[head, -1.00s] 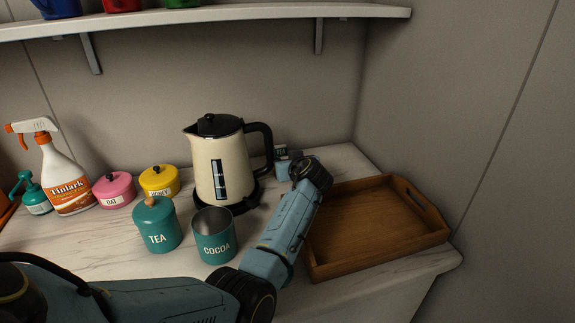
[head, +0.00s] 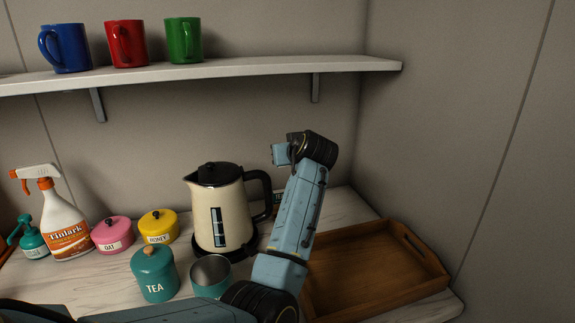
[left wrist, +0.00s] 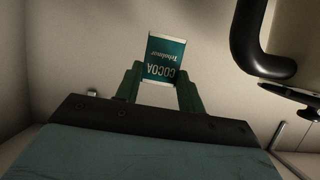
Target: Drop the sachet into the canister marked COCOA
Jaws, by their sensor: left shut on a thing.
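My left gripper (head: 291,150) is raised above the counter, to the right of the kettle and below the shelf. It is shut on a teal sachet (head: 280,154). In the left wrist view the sachet (left wrist: 165,57) sits between the two fingers (left wrist: 160,84), and its COCOA print appears upside down. The teal open canister (head: 211,274) stands on the counter, lower left of the gripper. Its front and label are partly hidden by my arm; the earlier frame reads COCOA there. A lidded teal TEA canister (head: 155,276) stands left of it. My right gripper is not in view.
A cream kettle (head: 222,212) stands behind the open canister. Pink (head: 112,235) and yellow (head: 158,227) lidded pots and a spray bottle (head: 64,228) stand left. A wooden tray (head: 415,294) lies right. A shelf (head: 230,70) with three mugs is above.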

